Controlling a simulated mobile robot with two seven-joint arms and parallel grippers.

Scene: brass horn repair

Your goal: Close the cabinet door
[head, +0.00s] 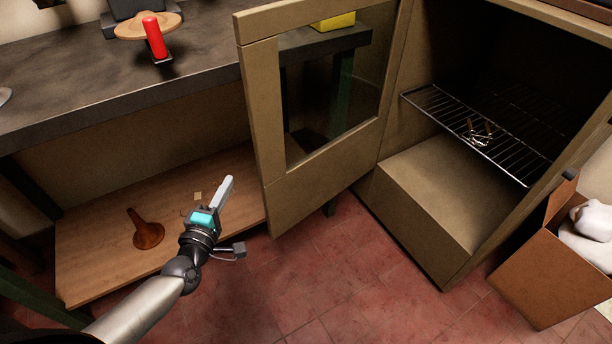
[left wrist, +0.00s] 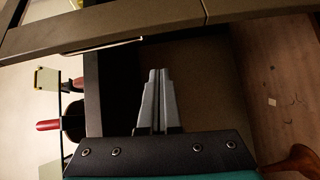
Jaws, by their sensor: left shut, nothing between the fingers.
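The cabinet (head: 420,195) is tan, with its glass-paned door (head: 270,150) swung wide open to the left in the head view. A wire rack (head: 450,118) with small items on it is inside. My left gripper (head: 226,184) is shut and empty. In the head view it appears just left of the door's free edge, over the low wooden shelf. In the left wrist view the closed fingers (left wrist: 157,90) point toward a tan frame bar, probably the door (left wrist: 190,18). I cannot tell whether they touch it. My right gripper is out of view.
A dark workbench (head: 110,95) with a red-handled tool (head: 155,38) stands behind on the left. A brown horn-shaped piece (head: 146,232) sits on the low wooden shelf (head: 90,235). A cardboard box (head: 545,265) with white contents stands right of the cabinet. Red tiled floor (head: 330,280) is clear in front.

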